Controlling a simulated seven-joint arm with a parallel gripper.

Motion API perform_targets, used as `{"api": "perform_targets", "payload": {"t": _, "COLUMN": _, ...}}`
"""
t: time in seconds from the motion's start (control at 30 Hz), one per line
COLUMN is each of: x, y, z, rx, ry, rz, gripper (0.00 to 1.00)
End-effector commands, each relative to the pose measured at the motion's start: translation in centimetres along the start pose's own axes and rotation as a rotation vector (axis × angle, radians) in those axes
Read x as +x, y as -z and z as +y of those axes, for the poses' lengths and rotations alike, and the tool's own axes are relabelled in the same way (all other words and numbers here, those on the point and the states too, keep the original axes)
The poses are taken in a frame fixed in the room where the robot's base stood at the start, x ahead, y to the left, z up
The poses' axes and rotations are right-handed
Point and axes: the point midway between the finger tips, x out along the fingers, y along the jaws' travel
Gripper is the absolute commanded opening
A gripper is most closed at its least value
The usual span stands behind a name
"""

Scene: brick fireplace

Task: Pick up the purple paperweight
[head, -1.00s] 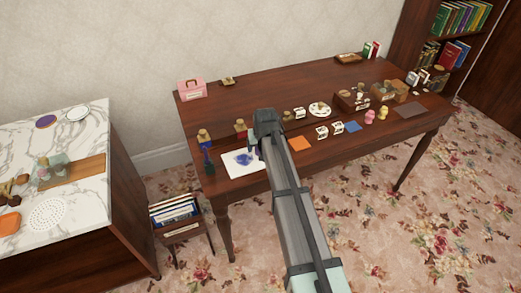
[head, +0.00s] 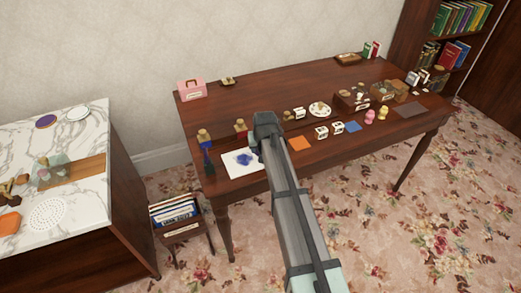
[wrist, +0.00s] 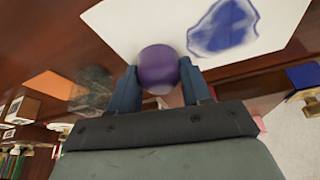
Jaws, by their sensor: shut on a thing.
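The purple paperweight (wrist: 158,68) is a smooth, round purple object in the wrist view. My gripper (wrist: 158,85) is shut on it, with one blue finger on each side. In the head view my gripper (head: 266,125) is over the front part of the wooden table, right beside the white sheet, and my arm hides the paperweight there. Whether the paperweight touches the table cannot be told.
A white sheet with a blue blot (head: 240,163) lies left of my gripper. Small stamps stand near it. An orange square (head: 299,143), white blocks and a blue square (head: 353,127) lie to the right. The table's back middle is clear.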

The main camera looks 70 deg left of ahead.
Motion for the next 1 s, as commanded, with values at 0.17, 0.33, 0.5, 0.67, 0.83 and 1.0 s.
{"api": "perform_targets", "payload": {"t": 0.17, "x": 0.0, "y": 0.0, "z": 0.0, "rx": 0.0, "ry": 0.0, "rz": -0.001, "gripper": 0.12}}
{"api": "perform_targets", "payload": {"t": 0.33, "x": -0.2, "y": 0.1, "z": 0.0, "rx": 0.0, "ry": 0.0, "rz": 0.0, "gripper": 0.12}}
{"api": "perform_targets", "payload": {"t": 0.5, "x": -1.8, "y": 0.7, "z": 0.0, "rx": 0.0, "ry": 0.0, "rz": 0.0, "gripper": 0.12}}
{"api": "perform_targets", "payload": {"t": 0.67, "x": -4.3, "y": 1.8, "z": 0.0, "rx": 0.0, "ry": 0.0, "rz": 0.001, "gripper": 0.12}}
{"api": "perform_targets", "payload": {"t": 0.83, "x": -6.9, "y": 2.9, "z": 0.0, "rx": 0.0, "ry": 0.0, "rz": 0.001, "gripper": 0.12}}
{"api": "perform_targets", "payload": {"t": 1.0, "x": -8.5, "y": 3.6, "z": 0.2, "rx": 0.002, "ry": -0.001, "rz": 0.0, "gripper": 0.12}}
